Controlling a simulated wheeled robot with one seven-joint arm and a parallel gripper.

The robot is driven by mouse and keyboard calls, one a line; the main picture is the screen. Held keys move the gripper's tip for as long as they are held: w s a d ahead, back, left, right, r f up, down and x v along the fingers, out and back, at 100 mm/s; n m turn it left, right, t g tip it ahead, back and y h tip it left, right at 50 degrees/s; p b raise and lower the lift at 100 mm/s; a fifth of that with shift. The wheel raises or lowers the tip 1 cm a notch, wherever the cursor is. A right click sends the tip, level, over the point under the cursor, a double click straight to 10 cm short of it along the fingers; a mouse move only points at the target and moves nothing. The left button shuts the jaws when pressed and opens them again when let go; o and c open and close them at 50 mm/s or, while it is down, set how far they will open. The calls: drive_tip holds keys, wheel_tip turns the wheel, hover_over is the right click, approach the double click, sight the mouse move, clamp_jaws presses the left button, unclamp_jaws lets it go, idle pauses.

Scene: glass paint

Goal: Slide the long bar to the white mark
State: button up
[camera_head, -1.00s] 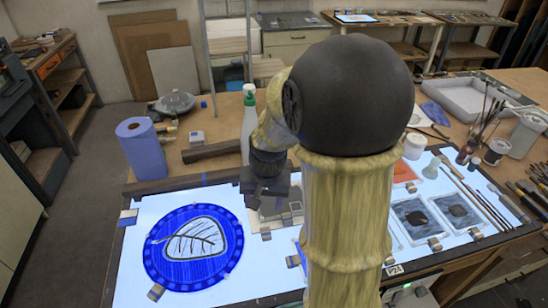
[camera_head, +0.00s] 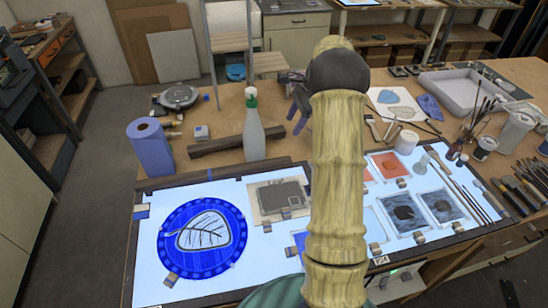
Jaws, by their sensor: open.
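The long bar (camera_head: 216,145) is dark brown and lies on the wooden table behind the light panel, running left to right with its right end slightly farther back. A spray bottle stands in front of it and hides part of it. My gripper (camera_head: 297,119) shows as purple-grey prongs just left of my arm, near the bar's right end. It looks open and empty, and I cannot tell whether it touches the bar. My arm hides part of the table to the right. I cannot make out the white mark.
The spray bottle (camera_head: 254,130) stands close to the bar. A blue paper roll (camera_head: 151,146) stands left of it. The lit panel (camera_head: 150,283) in front holds a blue round glass piece (camera_head: 202,260). Brushes and jars crowd the right.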

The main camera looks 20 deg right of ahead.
sight(273, 162)
drive_tip(key=shift+f, duration=0.1)
drive_tip(key=p+x, duration=0.5)
drive_tip(key=x, duration=1.2)
drive_tip(key=shift+f, duration=0.2)
drive_tip(key=shift+c, duration=0.2)
